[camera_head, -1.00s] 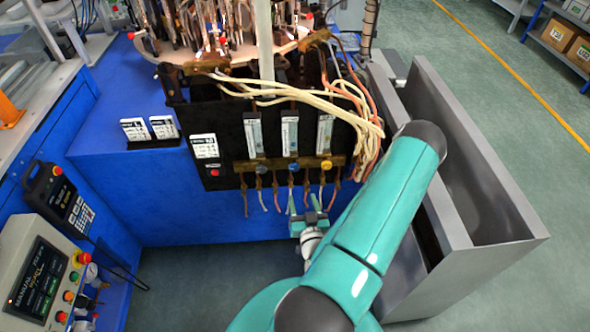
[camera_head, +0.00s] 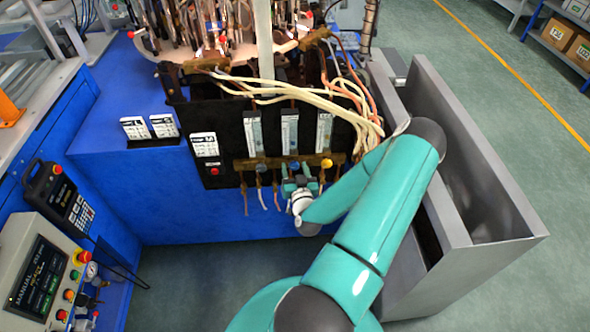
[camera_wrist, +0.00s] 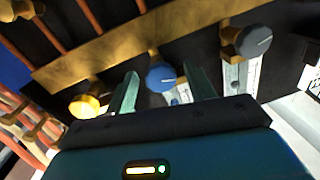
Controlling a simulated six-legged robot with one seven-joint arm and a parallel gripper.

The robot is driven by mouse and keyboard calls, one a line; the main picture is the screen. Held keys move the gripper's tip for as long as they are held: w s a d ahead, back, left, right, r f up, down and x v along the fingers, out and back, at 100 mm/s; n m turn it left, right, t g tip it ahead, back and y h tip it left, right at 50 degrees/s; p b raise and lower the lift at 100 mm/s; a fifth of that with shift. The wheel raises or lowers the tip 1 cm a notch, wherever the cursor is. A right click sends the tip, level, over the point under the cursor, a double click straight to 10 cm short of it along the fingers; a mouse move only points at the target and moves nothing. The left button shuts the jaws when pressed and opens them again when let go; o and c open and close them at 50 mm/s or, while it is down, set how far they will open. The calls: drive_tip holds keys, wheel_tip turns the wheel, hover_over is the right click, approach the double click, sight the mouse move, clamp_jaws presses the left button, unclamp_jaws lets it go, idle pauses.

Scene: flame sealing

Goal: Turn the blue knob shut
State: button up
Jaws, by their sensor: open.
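The blue knob (camera_wrist: 160,77) sits on a brass bar (camera_wrist: 110,55) in the wrist view, roughly midway between the fingers of my gripper (camera_wrist: 161,82). My gripper is open, with one finger to each side of the knob, and no clear contact shows. In the head view, my gripper (camera_head: 297,180) is at the front of the black panel, just below the blue knob (camera_head: 294,165). The knob is small and partly covered by the gripper there.
A yellow knob (camera_wrist: 84,106) and a grey knob (camera_wrist: 253,41) flank the blue one on the same bar. Thin tubes (camera_head: 262,195) hang below it. Pale hoses (camera_head: 345,100) run above on the right. A grey open bin (camera_head: 480,190) stands right of the panel.

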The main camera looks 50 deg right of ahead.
drive_tip(key=shift+c, duration=0.2)
drive_tip(key=c, duration=0.9)
drive_tip(key=shift+c, duration=0.2)
drive_tip(key=m, duration=0.3)
drive_tip(key=shift+m, duration=0.3)
drive_tip(key=shift+m+h, duration=0.4)
drive_tip(key=shift+m, duration=1.5)
drive_tip(key=o, duration=1)
